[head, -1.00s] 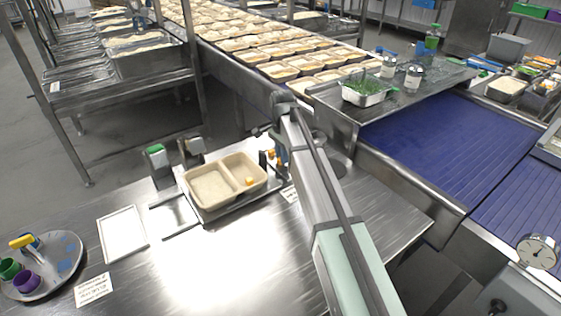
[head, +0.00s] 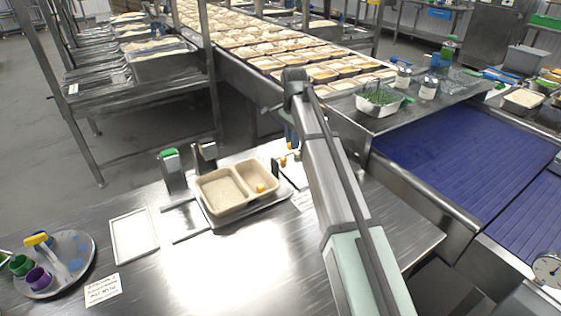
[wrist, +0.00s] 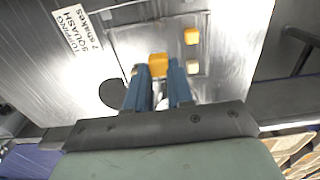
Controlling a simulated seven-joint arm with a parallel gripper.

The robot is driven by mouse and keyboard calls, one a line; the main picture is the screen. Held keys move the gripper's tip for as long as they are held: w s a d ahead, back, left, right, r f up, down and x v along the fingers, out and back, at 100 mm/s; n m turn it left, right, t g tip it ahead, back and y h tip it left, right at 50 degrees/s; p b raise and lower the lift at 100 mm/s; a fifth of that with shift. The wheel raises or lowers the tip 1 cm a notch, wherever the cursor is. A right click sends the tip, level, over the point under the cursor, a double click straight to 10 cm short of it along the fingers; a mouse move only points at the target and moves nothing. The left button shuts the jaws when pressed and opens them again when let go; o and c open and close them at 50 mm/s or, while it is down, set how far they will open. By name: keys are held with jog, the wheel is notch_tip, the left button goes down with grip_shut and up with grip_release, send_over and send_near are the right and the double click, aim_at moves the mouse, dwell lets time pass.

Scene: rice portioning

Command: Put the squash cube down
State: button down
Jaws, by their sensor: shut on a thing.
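My gripper (wrist: 157,80) has blue fingers, shut on an orange squash cube (wrist: 158,64) at the fingertips in the wrist view. Beyond it, another orange cube (wrist: 191,36) and a paler cube (wrist: 191,67) rest on a metal surface. In the head view my gripper (head: 291,138) is just right of a beige two-compartment tray (head: 207,197), partly hidden by my arm. One orange cube (head: 261,188) lies in the tray's right compartment. Small orange cubes (head: 283,161) show below my gripper; I cannot tell which is the held one.
A green-topped device (head: 171,170) stands behind the tray. A round plate (head: 75,276) with coloured cups is at the far left. A blue conveyor (head: 470,160) runs at right.

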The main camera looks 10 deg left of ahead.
jog(key=s+a+r+n, duration=0.25)
jog(key=s+a, duration=0.55)
jog(key=a, duration=0.4)
jog(key=n, duration=0.2)
send_near(252, 177)
jog(key=shift+f, duration=3)
jog(key=shift+f, duration=0.1)
jog(key=c, duration=1.3)
grip_release()
jog(key=shift+r, duration=6.15)
